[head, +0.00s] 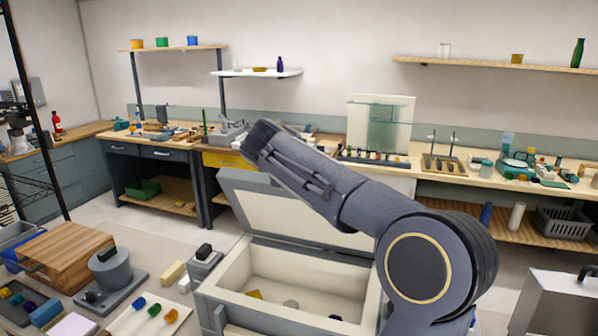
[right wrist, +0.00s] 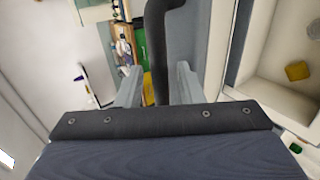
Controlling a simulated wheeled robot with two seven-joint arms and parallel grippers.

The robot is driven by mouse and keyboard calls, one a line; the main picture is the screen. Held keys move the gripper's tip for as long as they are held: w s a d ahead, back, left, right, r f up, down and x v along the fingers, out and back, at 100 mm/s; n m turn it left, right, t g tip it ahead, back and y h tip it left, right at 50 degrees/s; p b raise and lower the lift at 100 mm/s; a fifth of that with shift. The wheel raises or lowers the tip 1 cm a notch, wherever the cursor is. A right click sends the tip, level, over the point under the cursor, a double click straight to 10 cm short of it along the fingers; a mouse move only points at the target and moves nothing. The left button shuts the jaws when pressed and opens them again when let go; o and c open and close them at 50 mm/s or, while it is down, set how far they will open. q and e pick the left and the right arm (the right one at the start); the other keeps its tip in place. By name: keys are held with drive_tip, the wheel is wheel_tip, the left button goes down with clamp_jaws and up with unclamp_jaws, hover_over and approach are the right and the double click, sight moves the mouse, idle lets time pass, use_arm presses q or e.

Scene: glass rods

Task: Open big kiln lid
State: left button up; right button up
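The big kiln (head: 290,318) is a grey box with a cream lining at the lower middle of the head view. Its lid (head: 285,210) is raised and tilted back, with its cream underside showing. Coloured pieces lie inside, including a yellow one (right wrist: 297,71). My right arm crosses in front of the lid and hides part of it; its fingers are not visible there. In the right wrist view my right gripper (right wrist: 158,80) has its fingers apart on either side of a dark bar-like handle (right wrist: 157,40), with gaps visible beside it. My left gripper is not in view.
A metal case with a black handle (head: 588,273) stands at the lower right. Workbenches (head: 155,149) line the back wall.

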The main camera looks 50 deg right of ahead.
drive_tip(key=b+v, duration=0.1)
drive_tip(key=v, duration=0.6)
drive_tip(key=shift+s+a, duration=0.15)
drive_tip(key=shift+a, duration=0.05)
drive_tip(key=s+a+f+m+y, duration=0.2)
drive_tip(key=s+a+f+y, duration=0.2)
drive_tip(key=a+f, duration=0.5)
drive_tip(key=s+a+f+m+t+y, duration=0.1)
drive_tip(key=s+a+f+m+y, duration=0.1)
drive_tip(key=s+a+f+y, duration=0.3)
drive_tip(key=s+a+f+m+y, duration=0.2)
drive_tip(key=s+a+f+y, duration=0.3)
drive_tip(key=s+a+f, duration=0.4)
drive_tip(key=a+f, duration=0.4)
drive_tip(key=shift+s+a+f, duration=0.25)
drive_tip(key=shift+a+f, duration=0.1)
drive_tip(key=shift+f, duration=0.05)
